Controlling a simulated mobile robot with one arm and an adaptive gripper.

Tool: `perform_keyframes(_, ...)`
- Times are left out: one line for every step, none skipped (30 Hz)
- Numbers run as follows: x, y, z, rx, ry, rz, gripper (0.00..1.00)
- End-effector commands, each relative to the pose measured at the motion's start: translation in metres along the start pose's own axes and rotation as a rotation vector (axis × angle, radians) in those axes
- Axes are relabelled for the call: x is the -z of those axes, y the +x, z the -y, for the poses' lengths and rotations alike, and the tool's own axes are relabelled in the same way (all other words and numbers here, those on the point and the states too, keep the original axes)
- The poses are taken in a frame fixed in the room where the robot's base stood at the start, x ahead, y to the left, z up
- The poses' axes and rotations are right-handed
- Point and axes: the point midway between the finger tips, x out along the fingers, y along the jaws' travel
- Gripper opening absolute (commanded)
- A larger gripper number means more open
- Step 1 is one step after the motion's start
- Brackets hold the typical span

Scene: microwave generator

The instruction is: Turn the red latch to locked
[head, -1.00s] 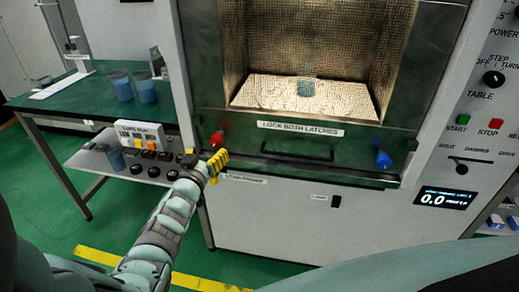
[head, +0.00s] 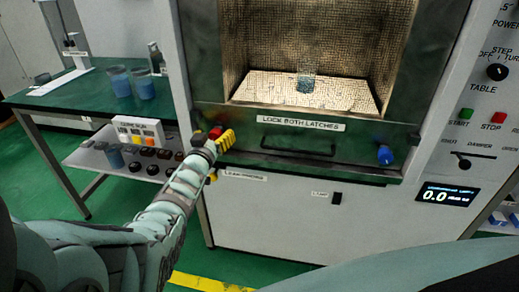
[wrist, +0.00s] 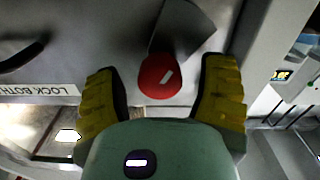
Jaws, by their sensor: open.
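The red latch (head: 215,132) is on the lower left of the microwave chamber's door frame. In the wrist view my gripper (wrist: 165,88) is open, with one yellow finger on each side of the knob. A gap shows between the knob and each finger. Whether the fingers reach past the knob's face I cannot tell.
A blue latch (head: 385,155) is at the lower right of the door. A dark handle (head: 298,146) sits between them, below the label "LOCK BOTH LATCHES" (head: 301,123). A green table (head: 80,100) with beakers stands at the left, with a shelf of knobs below.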

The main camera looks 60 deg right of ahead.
Motion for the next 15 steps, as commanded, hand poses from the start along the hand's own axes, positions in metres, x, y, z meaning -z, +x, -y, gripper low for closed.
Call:
perform_keyframes(0.0,0.0,-0.0001,0.0,0.0,0.0,0.72)
perform_keyframes(0.0001,0.0,0.0,0.0,0.0,0.0,0.69)
perform_keyframes(0.0001,0.0,0.0001,0.0,0.0,0.0,0.65)
perform_keyframes(0.0,-0.0001,0.0001,0.0,0.0,0.0,0.62)
perform_keyframes(0.0001,-0.0001,0.0001,0.0,0.0,0.0,0.59)
perform_keyframes(0.0001,-0.0001,0.0002,0.0,0.0,0.0,0.55)
perform_keyframes(0.0001,-0.0001,0.0002,0.0,0.0,0.0,0.52)
perform_keyframes(0.0001,-0.0001,0.0003,0.0,0.0,0.0,0.49)
perform_keyframes(0.0,-0.0001,0.0003,0.001,0.0,0.0,0.45)
perform_keyframes(0.0,-0.0001,0.0003,0.001,0.0,0.0,0.41)
perform_keyframes(0.0,-0.0001,0.0003,0.001,0.0,0.0,0.38)
perform_keyframes(0.0,-0.0001,0.0004,0.001,0.0,0.0,0.34)
perform_keyframes(0.0,-0.0001,0.0004,0.001,0.0,0.0,0.31)
perform_keyframes(0.0,-0.0001,0.0004,0.001,0.0,0.0,0.28)
perform_keyframes(0.0,-0.0001,0.0004,0.001,0.0,0.0,0.24)
